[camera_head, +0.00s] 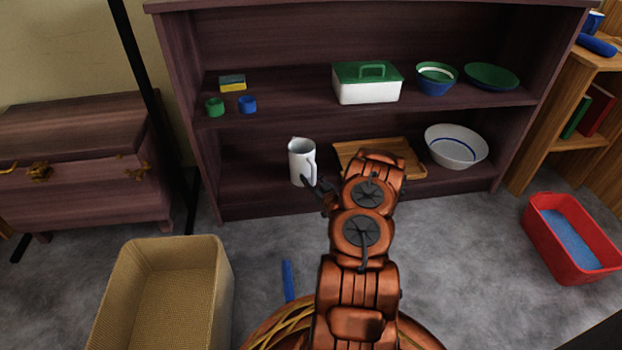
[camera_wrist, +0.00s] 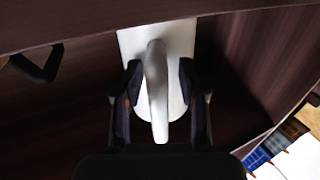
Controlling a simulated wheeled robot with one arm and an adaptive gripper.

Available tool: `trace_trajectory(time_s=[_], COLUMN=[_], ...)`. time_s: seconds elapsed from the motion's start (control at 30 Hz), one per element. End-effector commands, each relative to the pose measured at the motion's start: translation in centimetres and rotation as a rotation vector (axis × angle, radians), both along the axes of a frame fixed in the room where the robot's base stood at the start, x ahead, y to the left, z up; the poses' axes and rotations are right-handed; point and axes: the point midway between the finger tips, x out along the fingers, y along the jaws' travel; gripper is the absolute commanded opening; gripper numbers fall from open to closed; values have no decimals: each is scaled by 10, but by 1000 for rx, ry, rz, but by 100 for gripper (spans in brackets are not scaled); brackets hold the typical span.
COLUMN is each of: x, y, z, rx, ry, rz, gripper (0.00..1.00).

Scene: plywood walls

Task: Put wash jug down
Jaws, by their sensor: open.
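The wash jug (camera_head: 300,163) is white and stands upright on the lower shelf (camera_head: 252,190) of the dark wooden bookcase, left of a wooden tray. Its handle faces right, towards my arm. My gripper (camera_head: 317,188) is at the jug's handle side, partly hidden by my own arm in the head view. In the wrist view the jug (camera_wrist: 185,40) is seen close up with its handle (camera_wrist: 157,90) between the two black fingers of my gripper (camera_wrist: 160,88). The fingers are open, with gaps on both sides of the handle.
The wooden tray (camera_head: 412,159) and a white bowl (camera_head: 456,150) share the lower shelf. Above are a white box with green lid (camera_head: 367,90), cups and bowls. A wicker basket (camera_head: 222,290), a blue strip (camera_head: 288,281) and a red tub (camera_head: 536,238) are on the floor.

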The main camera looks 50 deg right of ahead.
Motion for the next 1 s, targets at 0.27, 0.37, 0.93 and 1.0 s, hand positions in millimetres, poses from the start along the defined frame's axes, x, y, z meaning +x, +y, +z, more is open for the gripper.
trace_trajectory(time_s=[0.27,0.37,0.93,1.0], x=[0,-4,-89,-98], y=[0,1,22,25], z=[0,1,3,2], rx=[0,1,2,3], ry=[0,1,1,1], rz=[0,0,-4,-2], gripper=[41,41,41,41])
